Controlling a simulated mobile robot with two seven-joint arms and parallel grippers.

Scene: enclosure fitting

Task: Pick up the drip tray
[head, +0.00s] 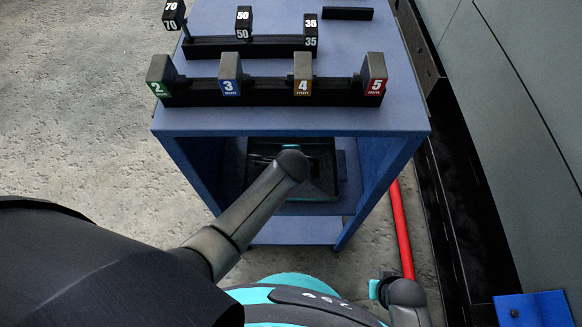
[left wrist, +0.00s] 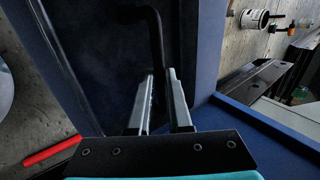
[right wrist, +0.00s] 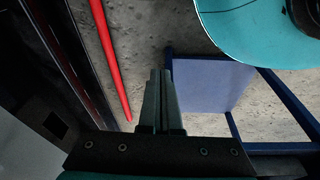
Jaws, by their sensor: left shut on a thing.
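The drip tray (head: 325,158) is a dark, shallow tray in the open bay of the blue cart in the head view. My left arm reaches into the bay and covers part of it. In the left wrist view a black bent bar (left wrist: 155,38), seemingly the tray's handle, runs down between the fingers of my left gripper (left wrist: 159,82), which is shut on it. The head view does not show these fingertips clearly. My right gripper (right wrist: 160,78) has its fingers together, with nothing visible between them, off to the side of the tray.
The blue cart (head: 270,120) carries a rack of numbered mm blocks (head: 280,92) and a second rack (head: 250,45) on top. Its side walls bound the bay closely. A red pipe (head: 400,230) lies on the floor to the right, near a grey cabinet (head: 520,100).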

